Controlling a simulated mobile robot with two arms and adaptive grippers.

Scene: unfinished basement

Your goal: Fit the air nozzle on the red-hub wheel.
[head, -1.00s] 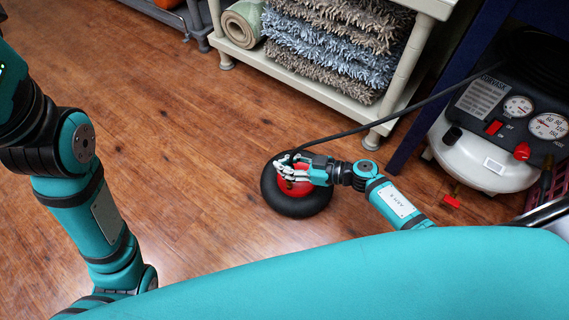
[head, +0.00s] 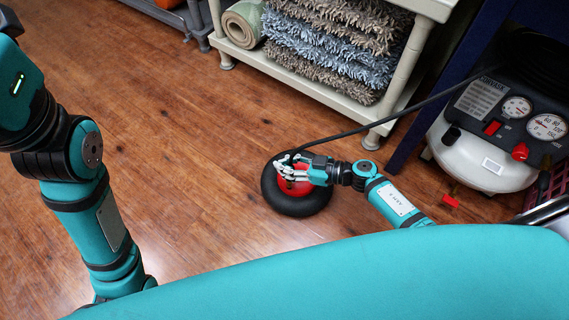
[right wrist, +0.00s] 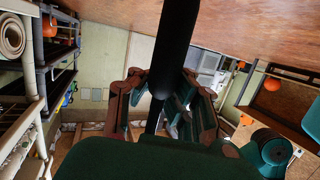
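The red-hub wheel (head: 296,205) lies flat on the wood floor in the head view, a black tyre around a red hub. My right gripper (head: 284,168) is over its hub and hides part of it. The black air hose (head: 390,116) runs from the compressor to this gripper. In the right wrist view the hose (right wrist: 177,35) comes down between the fingers of my right gripper (right wrist: 158,100), which appear closed around its end. The nozzle tip and the valve are hidden, so I cannot tell whether they touch. My left arm shows at the left, its gripper out of frame.
A white-bodied compressor (head: 478,160) with gauges stands at the right, beside a dark blue table leg (head: 430,110). A cream shelf (head: 313,88) holds folded shaggy rugs (head: 330,50) and a rolled green mat (head: 243,24). The floor left of the wheel is clear.

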